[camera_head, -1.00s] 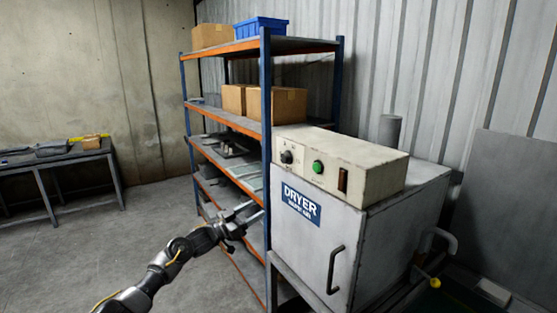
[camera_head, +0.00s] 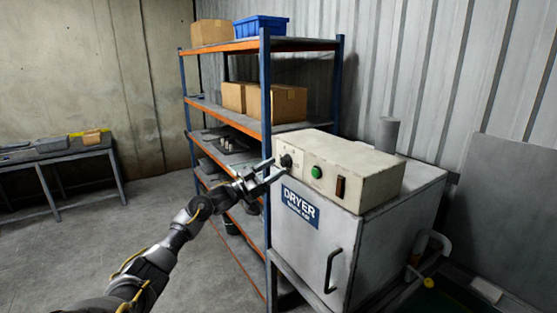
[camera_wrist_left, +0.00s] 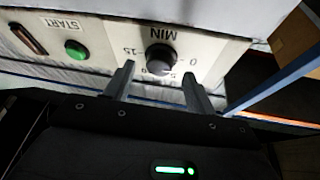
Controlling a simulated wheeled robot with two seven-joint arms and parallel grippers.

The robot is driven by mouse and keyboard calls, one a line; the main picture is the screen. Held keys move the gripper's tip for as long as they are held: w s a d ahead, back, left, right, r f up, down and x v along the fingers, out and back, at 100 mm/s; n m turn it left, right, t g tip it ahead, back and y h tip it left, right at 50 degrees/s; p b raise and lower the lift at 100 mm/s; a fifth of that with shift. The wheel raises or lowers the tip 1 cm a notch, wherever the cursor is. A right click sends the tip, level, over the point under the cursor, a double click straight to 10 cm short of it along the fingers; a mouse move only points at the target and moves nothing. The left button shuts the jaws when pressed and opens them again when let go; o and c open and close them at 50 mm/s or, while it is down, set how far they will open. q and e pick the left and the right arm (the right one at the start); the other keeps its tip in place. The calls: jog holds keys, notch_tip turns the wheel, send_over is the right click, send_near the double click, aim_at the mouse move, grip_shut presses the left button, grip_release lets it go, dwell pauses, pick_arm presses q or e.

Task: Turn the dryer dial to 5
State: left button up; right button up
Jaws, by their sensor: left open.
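The dryer (camera_head: 310,240) is a pale metal box with a blue DRYER label and a control box (camera_head: 365,170) on top. Its black round dial (camera_head: 286,160) is at the left end of the control box's front. In the left wrist view the dial (camera_wrist_left: 160,60) shows upside down, with MIN and numbers around it. My left gripper (camera_head: 276,170) is open, its fingers pointing at the dial. In the wrist view the two fingertips (camera_wrist_left: 158,75) stand on either side of the dial, a little short of it. My right gripper is out of view.
A green START button (camera_head: 316,172) and a dark switch (camera_head: 340,188) sit right of the dial. A shelf rack with a blue post (camera_head: 265,110) stands close to the left of the dryer. The dryer door has a black handle (camera_head: 332,270). Open floor lies left.

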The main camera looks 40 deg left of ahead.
pick_arm(q)
jog(key=shift+p+x, duration=0.35)
jog(key=shift+x, duration=0.85)
